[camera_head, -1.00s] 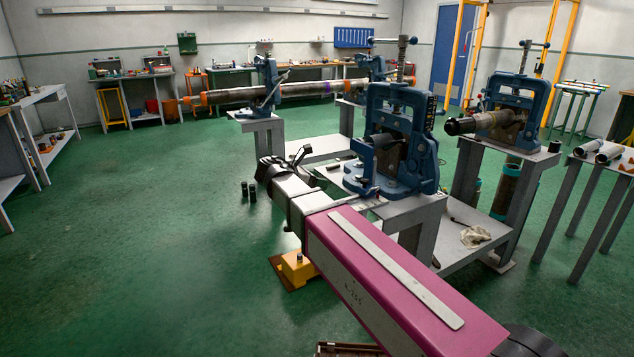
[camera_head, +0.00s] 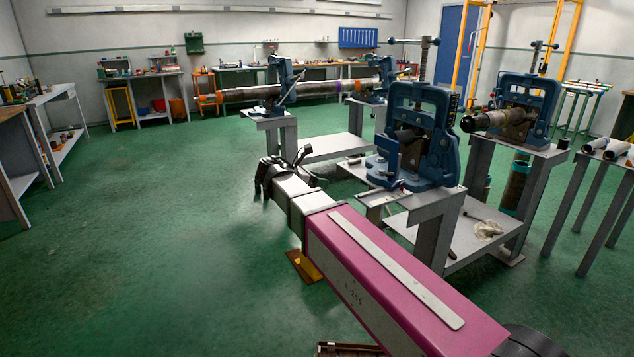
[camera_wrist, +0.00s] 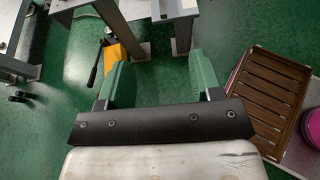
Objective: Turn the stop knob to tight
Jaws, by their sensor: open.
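A blue pipe vise (camera_head: 423,135) stands on a grey metal stand in front of my arm, with a tall screw and crossbar on top. A second blue vise (camera_head: 525,105) holds a dark pipe (camera_head: 482,122) at the right. A further pair of blue vises at the back holds a long pipe (camera_head: 325,88). I cannot pick out a stop knob for certain at this size. My gripper (camera_head: 268,178) is left of the nearest vise, apart from it. In the wrist view my gripper (camera_wrist: 158,65) shows two green fingers spread apart with nothing between them.
The wrist view shows a yellow object (camera_wrist: 124,42) on the floor and a brown slatted crate (camera_wrist: 268,95) at the right. A table with pipes (camera_head: 610,150) stands at the right edge. Workbenches line the back and left walls. The green floor at left is clear.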

